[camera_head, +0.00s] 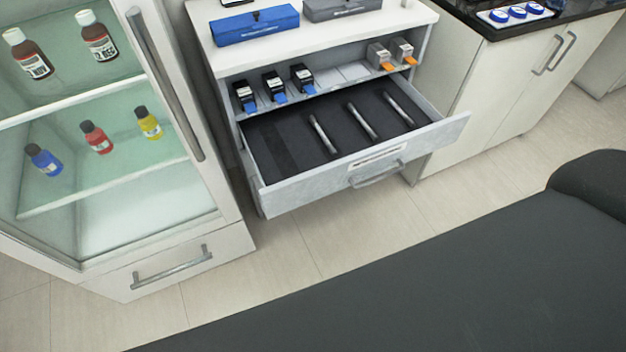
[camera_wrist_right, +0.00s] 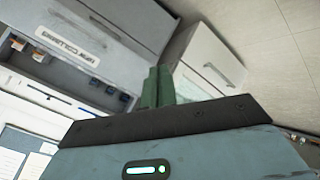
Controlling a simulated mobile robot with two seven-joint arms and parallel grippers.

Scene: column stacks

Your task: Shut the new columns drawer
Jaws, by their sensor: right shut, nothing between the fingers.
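The new columns drawer (camera_head: 285,192) is pulled out of the white cabinet in the head view. Its grey front has a label and a bar handle (camera_head: 377,175). Three metal columns (camera_head: 362,121) lie apart in its dark lining. In the right wrist view, the drawer front (camera_wrist_right: 110,55) shows tilted, with its "NEW COLUMNS" label readable. My right gripper (camera_wrist_right: 157,75) shows there with its green fingers shut and empty. The fingers appear beside the drawer front; I cannot tell whether they touch it. Neither gripper shows in the head view.
A shelf above the drawer holds several small black and grey devices (camera_head: 273,86). Blue and grey boxes (camera_head: 255,25) stand on the cabinet top. A glass-fronted fridge (camera_head: 130,190) stands at left, a handled cupboard (camera_head: 530,85) at right. The floor (camera_head: 300,250) before the drawer is clear.

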